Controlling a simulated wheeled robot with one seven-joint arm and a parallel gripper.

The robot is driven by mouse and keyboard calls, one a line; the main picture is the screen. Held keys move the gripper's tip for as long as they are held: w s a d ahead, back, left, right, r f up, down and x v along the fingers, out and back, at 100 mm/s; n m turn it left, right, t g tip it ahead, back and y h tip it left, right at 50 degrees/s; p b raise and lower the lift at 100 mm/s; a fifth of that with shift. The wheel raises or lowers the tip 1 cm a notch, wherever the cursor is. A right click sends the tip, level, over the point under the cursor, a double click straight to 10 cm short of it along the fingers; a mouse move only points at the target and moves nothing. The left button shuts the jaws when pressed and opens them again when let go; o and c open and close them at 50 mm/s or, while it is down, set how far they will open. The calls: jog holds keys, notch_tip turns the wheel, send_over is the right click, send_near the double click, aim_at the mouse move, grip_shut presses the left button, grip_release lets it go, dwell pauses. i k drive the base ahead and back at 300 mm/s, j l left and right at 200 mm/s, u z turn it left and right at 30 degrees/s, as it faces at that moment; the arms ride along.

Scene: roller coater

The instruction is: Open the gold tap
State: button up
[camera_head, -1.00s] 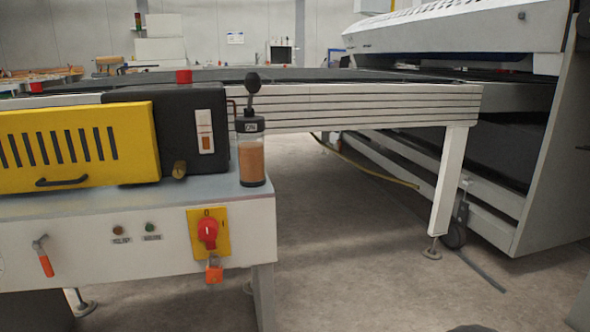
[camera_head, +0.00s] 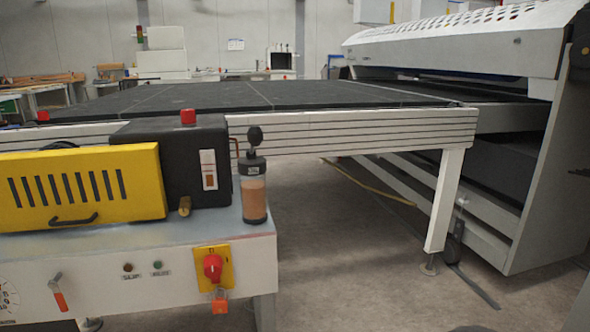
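The gold tap (camera_head: 185,206) is a small brass-coloured piece. It sticks out low on the front of the black tank (camera_head: 190,158), just right of the yellow slotted cover (camera_head: 80,187). It is small in the picture, and I cannot tell how its handle is turned. My gripper is not in view.
A clear bottle with a black lever (camera_head: 254,190) stands right of the tank on the grey cabinet top. The cabinet front has a red rotary switch (camera_head: 212,267) and an orange-handled lever (camera_head: 58,292). A black-topped table (camera_head: 250,96) lies behind. Open floor (camera_head: 350,260) is at right.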

aim_at(184, 208)
jog(key=u, duration=1.35)
